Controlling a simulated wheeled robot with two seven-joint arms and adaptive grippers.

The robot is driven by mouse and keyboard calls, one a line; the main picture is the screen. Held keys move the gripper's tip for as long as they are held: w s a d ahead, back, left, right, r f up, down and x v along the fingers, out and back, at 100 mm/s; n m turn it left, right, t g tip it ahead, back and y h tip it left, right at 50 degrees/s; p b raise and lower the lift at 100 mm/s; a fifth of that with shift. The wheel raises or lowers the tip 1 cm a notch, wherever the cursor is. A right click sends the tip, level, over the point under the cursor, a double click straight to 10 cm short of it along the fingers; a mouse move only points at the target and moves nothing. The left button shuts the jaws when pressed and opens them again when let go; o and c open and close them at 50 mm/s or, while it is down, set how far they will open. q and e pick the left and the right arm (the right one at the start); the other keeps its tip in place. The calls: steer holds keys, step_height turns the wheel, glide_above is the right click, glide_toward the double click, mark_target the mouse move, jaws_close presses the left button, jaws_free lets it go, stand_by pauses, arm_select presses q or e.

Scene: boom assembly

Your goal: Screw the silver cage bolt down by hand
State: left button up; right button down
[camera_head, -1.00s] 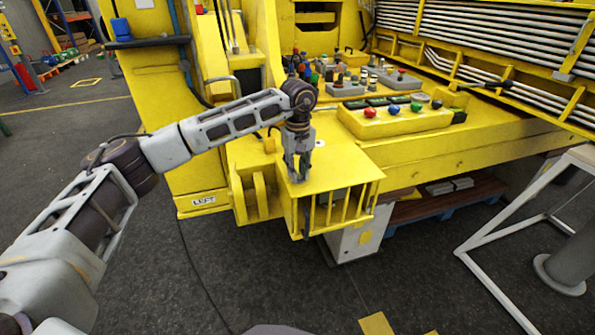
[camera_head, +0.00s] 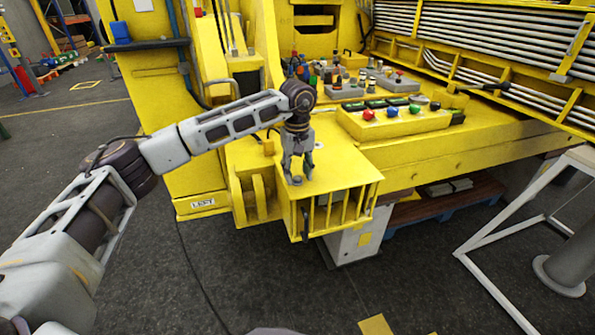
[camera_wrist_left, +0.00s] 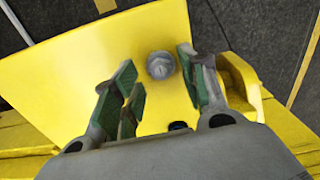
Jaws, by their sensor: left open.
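The silver cage bolt (camera_wrist_left: 161,65) stands on the flat top of the yellow cage (camera_head: 345,172). In the head view the bolt (camera_head: 297,181) is a small grey spot at my left gripper's fingertips. My left gripper (camera_head: 299,178) points down over the cage top, with its fingers apart. In the left wrist view the gripper (camera_wrist_left: 157,85) shows green-padded fingers on either side of the bolt, clear of it. Whether the bolt is seated cannot be told. My right gripper is not in view.
A yellow control panel with coloured buttons (camera_head: 395,122) lies behind the cage. A dark hole or fitting (camera_wrist_left: 178,126) shows on the cage top between the fingers. A white frame (camera_head: 490,262) stands at the right. Dark floor lies in front.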

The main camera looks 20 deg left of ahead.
mark_target(297, 177)
arm_select(q)
step_height(297, 177, up, 12)
stand_by(0.9)
stand_by(0.4)
